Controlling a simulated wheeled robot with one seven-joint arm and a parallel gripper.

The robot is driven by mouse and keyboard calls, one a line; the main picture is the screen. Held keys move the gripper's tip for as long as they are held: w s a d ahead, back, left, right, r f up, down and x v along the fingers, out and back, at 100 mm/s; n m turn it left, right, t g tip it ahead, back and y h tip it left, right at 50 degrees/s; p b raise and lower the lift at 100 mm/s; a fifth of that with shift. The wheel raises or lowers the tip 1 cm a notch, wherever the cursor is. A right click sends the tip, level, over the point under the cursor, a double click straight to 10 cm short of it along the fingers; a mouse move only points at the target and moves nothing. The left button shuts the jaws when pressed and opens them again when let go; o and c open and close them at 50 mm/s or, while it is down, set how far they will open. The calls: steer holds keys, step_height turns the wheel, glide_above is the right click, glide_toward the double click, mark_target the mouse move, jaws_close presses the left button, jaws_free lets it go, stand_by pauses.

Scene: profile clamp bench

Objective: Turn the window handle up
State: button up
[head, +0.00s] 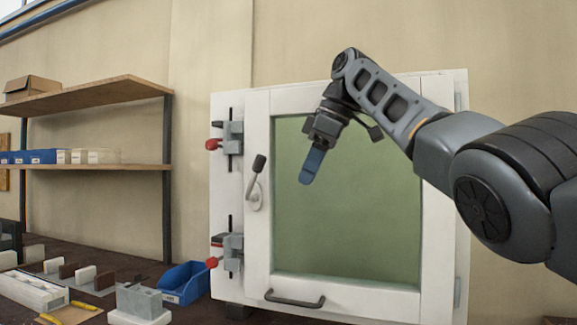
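The window (345,215) is a white frame with a greenish pane, standing upright on the bench. The window handle (256,176) is on the left part of the frame: a pale round base with a short metal lever and a dark grip. The lever tilts upward and slightly right from its base. My gripper (311,168) hangs in front of the upper left of the pane, right of the handle and apart from it, with blue fingertips pointing down. The fingers overlap from this side, so I cannot see whether there is a gap.
Two clamps with red knobs (213,144) (212,262) sit on the frame's left edge. A dark bar handle (295,299) is at the bottom. A blue bin (183,284) and small blocks (85,275) lie on the bench to the left, below a shelf (95,95).

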steer(key=w+a+f+t+y, duration=0.1)
steer(key=f, duration=0.1)
steer(key=w+a+f+t+y+p, duration=0.1)
steer(key=a+f, duration=0.1)
steer(key=w+a+f+m+t+y, duration=0.1)
steer(key=a+f+y, duration=0.1)
steer(key=shift+f+p, duration=0.35)
steer(key=shift+p, duration=0.05)
jaws_close()
steer(key=shift+s+a+f+m+t+y+p, duration=0.3)
steer(key=shift+a+f+m+t+y, duration=0.2)
steer(key=shift+t+y, duration=0.25)
steer(key=m+t+y+p, duration=0.3)
steer(key=m+t+y, duration=0.1)
steer(key=m+t, duration=0.5)
glide_toward(263, 165)
steer(key=shift+n+t, duration=0.45)
steer(key=shift+n, duration=0.35)
steer(key=p+x, duration=0.1)
steer(key=x, duration=0.1)
steer(key=p+x, duration=0.1)
steer(key=x, duration=0.1)
steer(key=p+x, duration=0.1)
steer(key=x, duration=0.1)
steer(key=shift+w+a+f, duration=0.15)
steer(key=shift+w+a, duration=0.1)
steer(key=shift+a, duration=0.2)
